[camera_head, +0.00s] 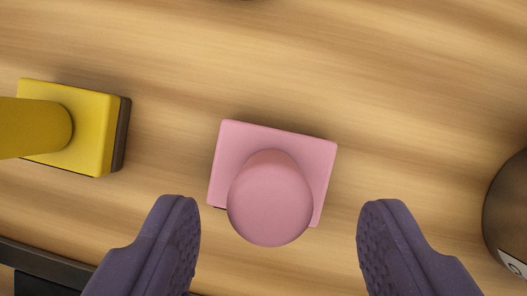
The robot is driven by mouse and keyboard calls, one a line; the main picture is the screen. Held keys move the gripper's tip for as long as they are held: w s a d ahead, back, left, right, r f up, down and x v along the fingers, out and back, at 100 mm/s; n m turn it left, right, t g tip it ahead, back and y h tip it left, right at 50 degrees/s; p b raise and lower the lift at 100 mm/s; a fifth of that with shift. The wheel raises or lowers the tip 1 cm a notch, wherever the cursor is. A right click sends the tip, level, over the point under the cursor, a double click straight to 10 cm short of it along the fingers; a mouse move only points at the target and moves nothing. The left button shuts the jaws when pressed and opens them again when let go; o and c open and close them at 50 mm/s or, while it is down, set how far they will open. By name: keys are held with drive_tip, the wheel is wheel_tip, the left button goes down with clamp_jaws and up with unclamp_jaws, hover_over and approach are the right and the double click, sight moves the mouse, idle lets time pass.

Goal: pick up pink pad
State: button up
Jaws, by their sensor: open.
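The pink pad (235,155) lies on the wooden surface in the middle of the view. It has a square pink base and a rounded pink knob (270,205) that rises toward the camera. My gripper (278,225) is open and empty. Its two dark purple fingers are to the left and right of the knob, apart from it, with the pad's base a little higher in the picture than the fingertips.
A yellow block with a yellow handle (95,130) is at the left. A dark rounded object (510,205) with a white label is cut off at the right edge. A dark edge (40,263) shows at the lower left. Bare wood (330,60) lies above the pad.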

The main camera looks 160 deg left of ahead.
sight(269, 236)
drive_tip(key=b+x, duration=0.1)
drive_tip(key=x, duration=0.3)
drive_tip(key=shift+a+b, duration=0.15)
drive_tip(key=shift+b, duration=0.2)
drive_tip(key=shift+r, duration=0.1)
drive_tip(key=c, duration=1.1)
wheel_tip(269, 236, up, 10)
drive_tip(key=p, duration=0.4)
drive_tip(key=shift+r+p, duration=0.1)
drive_tip(key=shift+p, duration=0.25)
